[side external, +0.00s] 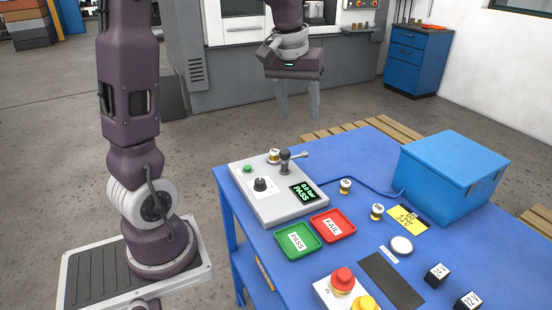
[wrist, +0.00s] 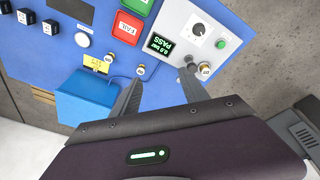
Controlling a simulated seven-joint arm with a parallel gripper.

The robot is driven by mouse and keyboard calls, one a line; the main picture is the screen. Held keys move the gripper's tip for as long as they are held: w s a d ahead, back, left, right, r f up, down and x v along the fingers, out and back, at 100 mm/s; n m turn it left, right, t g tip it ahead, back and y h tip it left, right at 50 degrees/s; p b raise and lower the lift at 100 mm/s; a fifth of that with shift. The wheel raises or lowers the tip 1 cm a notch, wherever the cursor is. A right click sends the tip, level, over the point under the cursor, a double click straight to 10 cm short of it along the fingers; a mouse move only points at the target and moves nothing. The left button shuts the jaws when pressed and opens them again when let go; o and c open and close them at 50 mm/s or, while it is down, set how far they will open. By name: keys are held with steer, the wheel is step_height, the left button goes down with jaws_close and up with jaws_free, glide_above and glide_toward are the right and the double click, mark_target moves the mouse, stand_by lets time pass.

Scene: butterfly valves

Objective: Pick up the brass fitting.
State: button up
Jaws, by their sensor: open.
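Three small brass fittings with white bands show. One fitting (side external: 273,156) sits on the grey test box (side external: 262,206) beside its dark clamp lever; it also shows in the wrist view (wrist: 205,68). A second fitting (side external: 345,186) stands on the blue table right of the box, and in the wrist view (wrist: 140,70) it is near the left fingertip. A third fitting (side external: 376,211) stands near the yellow label. My gripper (side external: 299,115) points down, open and empty, above and behind the test box. Its two fingers also show in the wrist view (wrist: 161,79).
A green PASS tray (side external: 281,246) and a red FAIL tray (side external: 344,219) lie in front of the box. A large blue bin (side external: 455,170) stands at right. Red and yellow buttons (side external: 342,280) and black blocks (side external: 437,275) occupy the front. The box display reads PASS.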

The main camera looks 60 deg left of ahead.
steer(key=w+a+f+n+g, duration=0.2)
steer(key=w+a+f+n, duration=0.2)
steer(key=a+f, duration=0.7)
steer(key=n, duration=0.2)
glide_toward(274, 151)
steer(key=shift+w+d+f+h, duration=0.1)
steer(key=shift+w+f+h, duration=0.15)
steer(key=shift+f+h, duration=0.2)
steer(key=f, duration=0.5)
steer(key=a+f, duration=0.1)
steer(key=f, duration=0.2)
steer(key=shift+a+f, duration=0.1)
steer(key=shift+a, duration=0.05)
jaws_close()
